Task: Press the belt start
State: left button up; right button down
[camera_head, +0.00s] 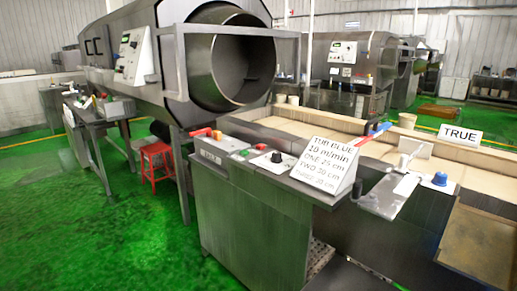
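A steel control box (222,165) stands at the front of the grey cabinet, below the big drum. Neither of my grippers shows in the head view.
A "TRUE" sign (460,134), a blue knob (440,179) and a steel plate (390,197) are to the right. A red stool (157,160) stands left. Green floor is clear at front left.

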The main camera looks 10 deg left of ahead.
aim_at(244, 153)
jog(key=i+j+z, duration=0.1)
jog(key=j, duration=0.25)
jog(key=i+j+z, duration=0.1)
jog(key=j, duration=0.25)
jog(key=i+j+z, duration=0.1)
jog(key=i+j, duration=0.15)
jog(key=j, duration=0.15)
jog(key=i+j+z, duration=0.1)
jog(key=j, duration=0.3)
jog(key=i+j+z, duration=0.1)
jog(key=j, duration=0.3)
jog(key=i+j, duration=0.1)
jog(key=j, duration=0.25)
jog(key=i+j, duration=0.1)
jog(key=j, duration=0.3)
jog(key=i+j, duration=0.1)
jog(key=j, duration=0.25)
jog(key=i+j, duration=0.1)
jog(key=j, duration=0.3)
jog(key=i+j, duration=0.15)
jog(key=j, duration=0.2)
